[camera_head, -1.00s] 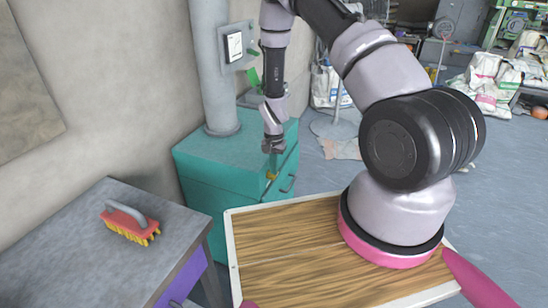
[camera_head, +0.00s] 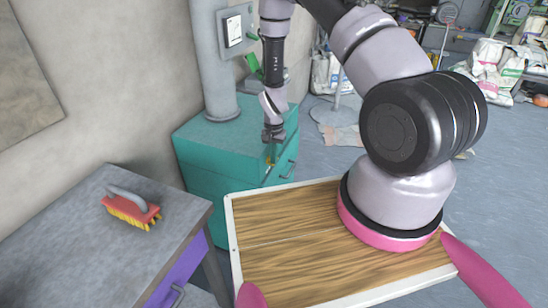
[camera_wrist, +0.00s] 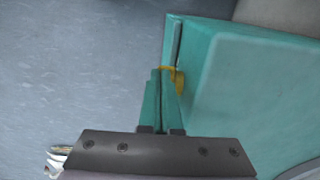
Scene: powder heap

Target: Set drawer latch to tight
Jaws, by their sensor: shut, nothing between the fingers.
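The teal drawer cabinet (camera_head: 215,138) stands against the wall, with drawer fronts and handles on its right side. The small yellow drawer latch (camera_wrist: 179,79) is at the cabinet's upper front edge in the wrist view. It shows only as a speck below my gripper in the head view. My gripper (camera_wrist: 160,77) is shut and empty, its teal fingers lying just left of the latch. They look very close to it, but I cannot tell whether they touch. In the head view my gripper (camera_head: 273,150) hangs at the cabinet's front top edge. The latch's exact setting is unclear.
A grey table (camera_head: 80,235) at left holds a red brush (camera_head: 130,208) with yellow bristles. The grey floor (camera_head: 320,155) right of the cabinet is open.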

